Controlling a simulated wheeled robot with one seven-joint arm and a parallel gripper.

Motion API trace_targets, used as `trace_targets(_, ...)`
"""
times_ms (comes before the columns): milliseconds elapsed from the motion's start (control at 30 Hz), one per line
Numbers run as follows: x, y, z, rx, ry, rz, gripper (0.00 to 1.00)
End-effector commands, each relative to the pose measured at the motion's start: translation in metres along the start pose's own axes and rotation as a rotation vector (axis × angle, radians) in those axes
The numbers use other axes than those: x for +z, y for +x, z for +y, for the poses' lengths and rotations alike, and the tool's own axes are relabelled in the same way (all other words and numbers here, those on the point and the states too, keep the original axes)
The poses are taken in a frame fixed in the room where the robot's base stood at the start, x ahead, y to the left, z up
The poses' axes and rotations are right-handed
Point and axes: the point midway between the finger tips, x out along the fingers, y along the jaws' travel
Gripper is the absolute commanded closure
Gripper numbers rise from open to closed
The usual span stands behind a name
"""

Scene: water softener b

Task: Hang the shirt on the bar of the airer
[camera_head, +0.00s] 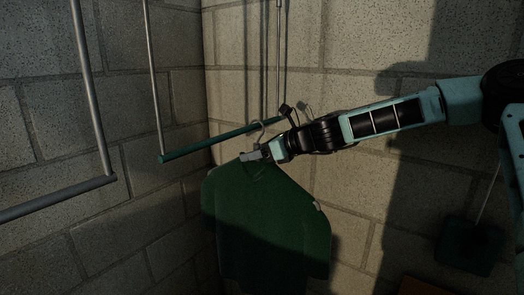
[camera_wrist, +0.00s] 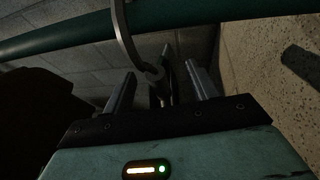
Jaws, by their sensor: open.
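The green shirt (camera_head: 268,225) is on a hanger and hangs below the airer's green bar (camera_head: 195,147) in the head view. The hanger's hook (camera_head: 259,129) reaches up at the bar; in the wrist view the hook (camera_wrist: 122,30) passes in front of the green bar (camera_wrist: 210,14) and curves above the frame, so I cannot tell fully how it sits over it. My gripper (camera_head: 255,155) is at the hanger's neck, at the top of the shirt. In the wrist view its two fingers (camera_wrist: 160,90) are apart, with the hook's stem between them.
A grey bar on rods (camera_head: 60,197) hangs at the left, in front of the green bar. Block walls (camera_head: 400,170) meet in a corner behind. A dark box-like object (camera_head: 470,245) is at the lower right. My arm comes in from the right.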

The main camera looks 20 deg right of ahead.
Motion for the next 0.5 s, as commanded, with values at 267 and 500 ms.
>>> trace_targets(267, -0.002, -0.030, -0.001, -0.004, -0.003, 0.001, 0.42)
trace_targets(500, -0.001, -0.078, -0.002, -0.006, -0.001, 0.000, 0.42)
